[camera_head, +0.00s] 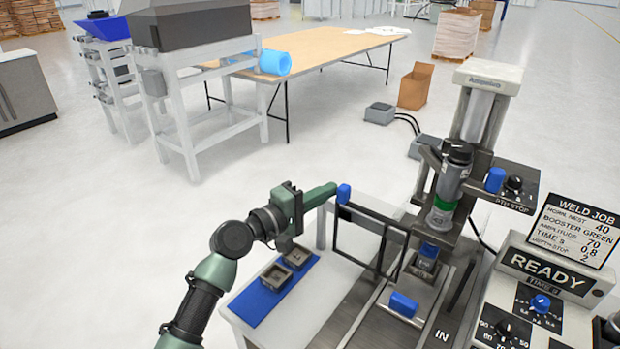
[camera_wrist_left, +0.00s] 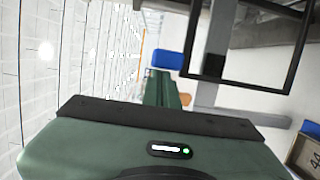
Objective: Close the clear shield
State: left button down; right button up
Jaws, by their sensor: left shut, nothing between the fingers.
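The clear shield (camera_head: 372,235) is a dark-edged, see-through frame standing upright at the left side of the welding press (camera_head: 455,185). It is swung out from the press front, and a blue knob (camera_head: 344,193) sits at its upper left corner. My left gripper (camera_head: 333,189) is shut and empty, its green fingers right beside the knob; I cannot tell if they touch. In the left wrist view, the fingers (camera_wrist_left: 162,88) point at the blue knob (camera_wrist_left: 168,60), with the shield's frame (camera_wrist_left: 243,85) to the right. My right gripper is not in view.
A blue-handled slide (camera_head: 404,305) is in front. The READY control box (camera_head: 540,290) stands at right. Open floor lies beyond the table.

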pick_arm(q)
jog(key=s+d+p, duration=0.5)
jog(key=s+d, duration=0.2)
jog(key=d, duration=0.3)
jog(key=shift+s+d, duration=0.25)
jog(key=shift+s, duration=0.1)
